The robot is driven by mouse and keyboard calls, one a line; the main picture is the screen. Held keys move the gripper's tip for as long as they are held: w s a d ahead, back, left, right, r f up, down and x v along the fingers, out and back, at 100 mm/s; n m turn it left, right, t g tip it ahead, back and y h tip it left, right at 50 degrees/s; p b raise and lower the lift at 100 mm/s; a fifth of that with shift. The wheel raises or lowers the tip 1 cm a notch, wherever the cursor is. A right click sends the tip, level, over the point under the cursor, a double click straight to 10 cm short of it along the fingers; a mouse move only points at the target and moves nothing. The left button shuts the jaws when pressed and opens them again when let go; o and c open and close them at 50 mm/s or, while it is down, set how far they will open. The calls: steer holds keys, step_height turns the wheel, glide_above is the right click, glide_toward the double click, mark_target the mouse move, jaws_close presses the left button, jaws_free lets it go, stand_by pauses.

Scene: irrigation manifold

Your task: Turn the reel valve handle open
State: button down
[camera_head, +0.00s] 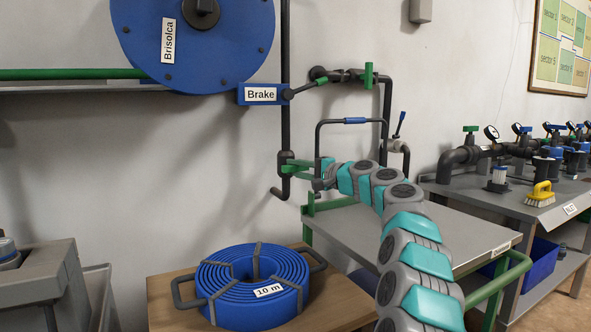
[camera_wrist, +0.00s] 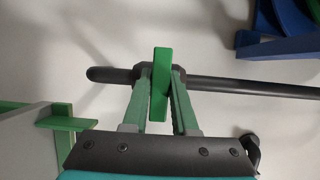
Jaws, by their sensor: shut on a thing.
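The reel valve handle is a flat green bar (camera_wrist: 160,88) set crosswise on the dark pipe (camera_wrist: 245,86) in the wrist view. In the head view my gripper (camera_head: 302,168) is at the lower part of the pipe, where green handle and green fingers overlap and are hard to tell apart.
A blue brake box (camera_head: 262,94) with a green-tipped lever (camera_head: 320,82) sits above my gripper. Another green valve handle (camera_head: 368,75) is at the upper right. A coiled blue hose (camera_head: 250,285) lies on a wooden table below. A grey cart (camera_head: 440,235) stands at the right.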

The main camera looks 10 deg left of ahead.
steer(key=shift+n, duration=0.3)
steer(key=n+h, duration=0.1)
steer(key=n, duration=0.2)
steer(key=shift+f+g+h, duration=0.15)
steer(key=shift+g+h, duration=0.15)
steer(key=shift+h, duration=0.1)
steer(key=n+h+b, duration=0.1)
steer(key=n, duration=0.2)
steer(key=shift+n+h, duration=0.4)
steer(key=n+t+h+b, duration=0.1)
steer(key=n+h, duration=0.1)
steer(key=n, duration=0.2)
steer(key=shift+h, duration=0.3)
steer(key=shift+n+t+h+b, duration=0.55)
steer(key=shift+n+h, duration=0.15)
steer(key=shift+n, duration=0.6)
steer(key=c, duration=0.7)
jaws_free()
